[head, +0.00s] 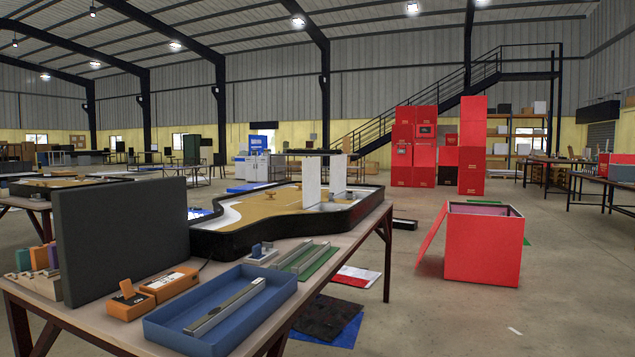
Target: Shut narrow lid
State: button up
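I cannot tell for certain which part is the narrow lid. On the near table, a small orange case (131,304) has a tilted orange flap with a dark spot standing up at its top. A longer orange box (170,284) with a dark label lies right beside it. A shallow blue tray (170,332) in front holds a long, narrow grey bar (226,306) lying lengthwise. On the floor at right stands a large red box (483,252), with a red panel (433,240) leaning outward at its left side. My gripper is not in view.
A large dark upright panel (122,238) stands behind the orange pieces. The wooden table (85,325) also carries a green rail piece (305,258) and a black-walled track (250,240). Red boxes (473,145) are stacked farther back. The floor between table and red box is mostly open.

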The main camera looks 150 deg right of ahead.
aim_at(311, 168)
jog(key=z, duration=2.85)
jog(key=i, duration=5.2)
jog(key=z, duration=3.15)
jog(key=i, duration=1.1)
